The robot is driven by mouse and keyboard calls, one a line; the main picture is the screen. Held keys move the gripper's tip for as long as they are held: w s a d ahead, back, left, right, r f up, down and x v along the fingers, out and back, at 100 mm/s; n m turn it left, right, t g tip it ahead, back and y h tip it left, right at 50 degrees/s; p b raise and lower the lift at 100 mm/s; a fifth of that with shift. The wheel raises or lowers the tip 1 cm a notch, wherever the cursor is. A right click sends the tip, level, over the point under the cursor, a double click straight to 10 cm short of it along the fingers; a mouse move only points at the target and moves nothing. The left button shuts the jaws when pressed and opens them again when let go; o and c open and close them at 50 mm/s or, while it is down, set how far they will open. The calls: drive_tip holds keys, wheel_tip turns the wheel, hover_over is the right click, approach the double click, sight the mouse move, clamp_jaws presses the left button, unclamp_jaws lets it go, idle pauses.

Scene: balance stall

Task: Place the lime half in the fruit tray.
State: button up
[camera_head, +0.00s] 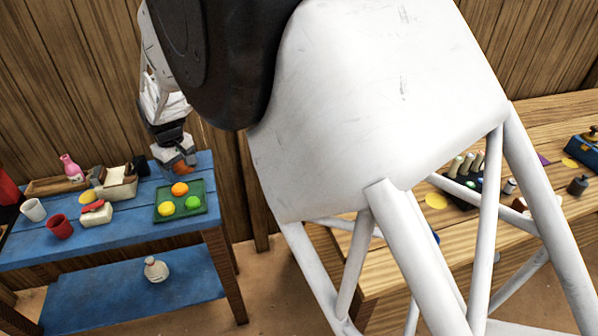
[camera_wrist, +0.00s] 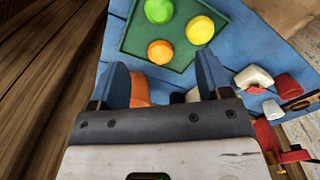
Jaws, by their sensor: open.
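The green fruit tray (camera_head: 184,213) lies on the right part of the blue table, and in the wrist view (camera_wrist: 133,36). A round green piece (camera_head: 193,202), which looks like the lime half, sits in its front right part; it also shows in the wrist view (camera_wrist: 158,10). A yellow fruit (camera_head: 166,208) and an orange fruit (camera_head: 180,189) share the tray. My gripper (camera_head: 180,166) is open just behind the tray, apart from the lime. An orange thing (camera_wrist: 140,90) shows between the fingers (camera_wrist: 160,86), partly hidden; I cannot tell whether they touch it.
The blue table (camera_head: 137,225) also holds a red cup (camera_head: 59,226), a white cup (camera_head: 34,210), a pink bottle (camera_head: 70,167) and a cream box (camera_head: 117,186) left of the tray. A wooden wall stands close behind. A wooden table (camera_head: 384,262) is at right.

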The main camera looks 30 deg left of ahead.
idle(0.3)
drive_tip(key=w+d+r+m, duration=0.2)
drive_tip(key=w+d+r, duration=0.35)
drive_tip(key=d, duration=0.45)
drive_tip(key=w+d+r+m, duration=0.2)
drive_tip(key=w+d+r, duration=0.35)
drive_tip(key=d, duration=0.55)
drive_tip(key=w+d+r+m+t, duration=0.1)
drive_tip(key=d+r+m, duration=0.15)
drive_tip(key=d, duration=0.95)
drive_tip(key=w+d+r+m, duration=0.1)
drive_tip(key=d+r, duration=0.3)
drive_tip(key=d, duration=0.8)
drive_tip(key=s+d+r+m+t, duration=0.1)
drive_tip(key=s+d+m, duration=0.15)
drive_tip(key=d, duration=0.75)
drive_tip(key=s+d+r+m, duration=0.15)
drive_tip(key=s+d, duration=0.25)
drive_tip(key=d, duration=0.6)
drive_tip(key=s+d+f+m, duration=0.4)
drive_tip(key=s+d+m, duration=0.1)
drive_tip(key=s+d, duration=1)
drive_tip(key=shift+t, duration=0.3)
